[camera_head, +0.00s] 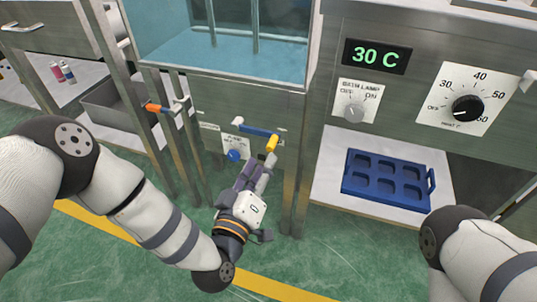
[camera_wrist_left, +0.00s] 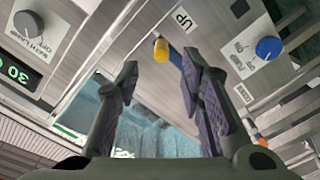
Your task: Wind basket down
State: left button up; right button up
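The crank, a blue arm (camera_head: 257,131) with a yellow knob (camera_head: 271,144), sits on the metal front panel below the water tank (camera_head: 222,62). Two vertical rods (camera_head: 255,26) stand in the tank; I cannot make out a basket. My left gripper (camera_head: 257,172) is just below the yellow knob, pointing up at it. In the left wrist view the left gripper (camera_wrist_left: 159,78) is open, with the yellow knob (camera_wrist_left: 161,50) showing between and beyond its fingertips. The blue crank arm (camera_wrist_left: 176,58) runs up beside an "UP" label (camera_wrist_left: 183,20). My right gripper is out of view.
A blue knob (camera_head: 235,155) is left of the crank. A 30 C display (camera_head: 376,57), bath lamp switch (camera_head: 354,108) and heat dial (camera_head: 467,108) are right. A blue tray (camera_head: 385,196) lies on the right shelf. A grey bin (camera_head: 110,117) and orange-tipped handle (camera_head: 153,108) are left.

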aim_at(270, 150)
pick_arm(q)
jog(key=b+x, duration=0.1)
jog(key=x, duration=0.6)
jog(key=shift+f+b, duration=0.15)
jog(key=shift+b, duration=0.15)
jog(key=shift+c, duration=0.5)
grip_shut()
